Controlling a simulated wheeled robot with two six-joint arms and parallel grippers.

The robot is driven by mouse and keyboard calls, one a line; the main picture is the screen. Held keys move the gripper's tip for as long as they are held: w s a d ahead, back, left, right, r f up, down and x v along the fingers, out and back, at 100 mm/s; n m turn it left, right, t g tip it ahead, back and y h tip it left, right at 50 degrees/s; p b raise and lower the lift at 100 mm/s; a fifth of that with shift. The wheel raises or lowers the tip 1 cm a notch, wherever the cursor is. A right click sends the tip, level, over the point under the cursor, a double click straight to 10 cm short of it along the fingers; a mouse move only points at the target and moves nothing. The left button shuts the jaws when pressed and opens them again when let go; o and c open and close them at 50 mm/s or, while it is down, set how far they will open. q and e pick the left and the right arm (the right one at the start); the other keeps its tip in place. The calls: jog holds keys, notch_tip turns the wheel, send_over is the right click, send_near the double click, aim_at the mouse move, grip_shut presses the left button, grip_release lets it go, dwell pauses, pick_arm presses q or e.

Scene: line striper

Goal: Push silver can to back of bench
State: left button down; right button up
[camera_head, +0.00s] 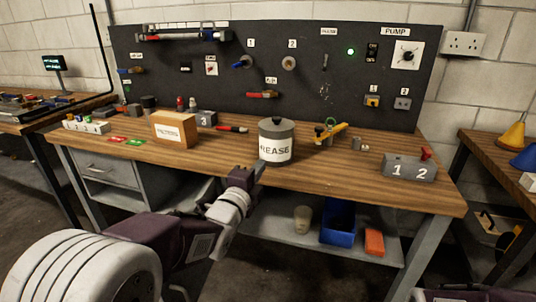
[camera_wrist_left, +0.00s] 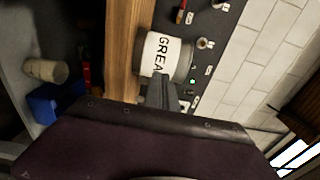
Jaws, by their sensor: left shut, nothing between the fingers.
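A silver-grey can with a dark lid and a white label reading "GREASE" (camera_head: 276,144) stands upright on the wooden bench (camera_head: 335,172), around the middle of its depth. The can also shows in the left wrist view (camera_wrist_left: 167,55), turned sideways by the camera. My left gripper (camera_head: 260,166) is shut and empty at the can's front left side, its tip at the lower label. In the left wrist view the fingers (camera_wrist_left: 163,92) point at the label. I cannot tell whether they touch it. My right gripper is not in view.
A wooden box (camera_head: 174,130) stands left of the can. Yellow-handled tools (camera_head: 329,131) lie to its right, and a grey block marked 1 and 2 (camera_head: 409,168) sits farther right. A dark pegboard (camera_head: 215,88) rises behind the bench. A red-handled tool (camera_head: 231,128) lies behind left.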

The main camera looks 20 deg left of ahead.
aim_at(271, 150)
pick_arm(q)
jog(key=w, duration=0.7)
jog(key=shift+w+d, duration=0.3)
jog(key=shift+w, duration=0.1)
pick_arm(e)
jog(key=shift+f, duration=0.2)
